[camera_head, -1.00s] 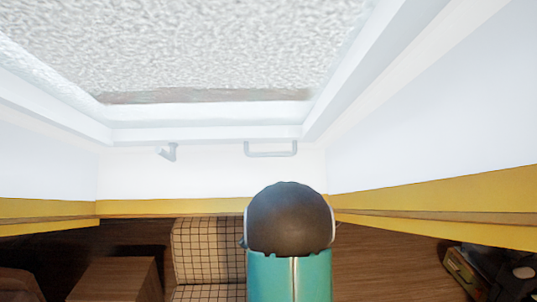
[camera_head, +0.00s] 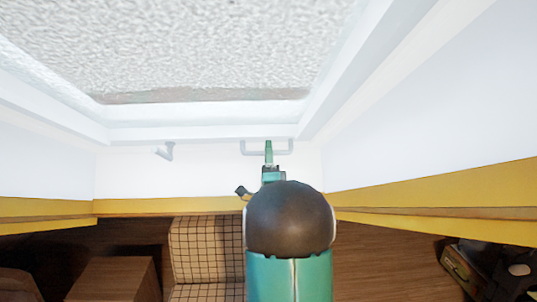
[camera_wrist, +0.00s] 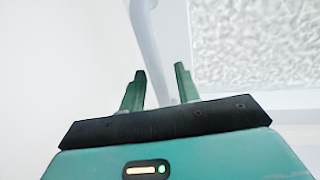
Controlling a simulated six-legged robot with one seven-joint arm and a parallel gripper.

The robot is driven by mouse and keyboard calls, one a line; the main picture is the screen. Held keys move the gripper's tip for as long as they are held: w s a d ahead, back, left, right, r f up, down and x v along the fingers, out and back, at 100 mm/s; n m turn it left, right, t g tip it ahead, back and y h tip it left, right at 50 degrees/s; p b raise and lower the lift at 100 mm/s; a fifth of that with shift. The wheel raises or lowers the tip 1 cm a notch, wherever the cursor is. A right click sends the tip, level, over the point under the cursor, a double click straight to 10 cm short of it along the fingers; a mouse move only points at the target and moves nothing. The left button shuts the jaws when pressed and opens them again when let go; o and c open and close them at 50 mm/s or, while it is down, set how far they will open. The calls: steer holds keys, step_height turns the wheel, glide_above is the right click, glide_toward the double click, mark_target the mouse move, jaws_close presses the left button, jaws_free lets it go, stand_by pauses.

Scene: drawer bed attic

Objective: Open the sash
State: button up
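The sash (camera_head: 200,135) is a pale window frame around frosted, bright glass, filling the upper part of the head view. A light grey bar handle (camera_head: 246,150) sits along its lower edge. My gripper (camera_head: 268,143) is raised in front of the handle, its green fingers overlapping the bar. In the wrist view my gripper (camera_wrist: 160,70) has its two fingers apart, and the handle bar (camera_wrist: 150,45) runs between them in the picture. Neither finger clearly touches the bar. The glass (camera_wrist: 255,40) shows at the right of the wrist view.
A small grey fitting (camera_head: 166,151) is left of the handle. White walls with yellow trim (camera_head: 440,195) close in on both sides. Below are a checked seat (camera_head: 205,250), a brown wooden box (camera_head: 115,279) and dark items (camera_head: 495,270) at the right.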

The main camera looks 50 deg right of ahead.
mark_target(267, 133)
jaws_close()
steer(key=x, duration=0.6)
steer(key=shift+s+a+r, duration=0.1)
steer(key=shift+a+r, duration=0.05)
steer(key=shift+r, duration=0.25)
jaws_free()
steer(key=shift+s+a+f, duration=0.1)
steer(key=v, duration=1.3)
steer(key=shift+f, duration=0.2)
steer(key=shift+s+a, duration=0.1)
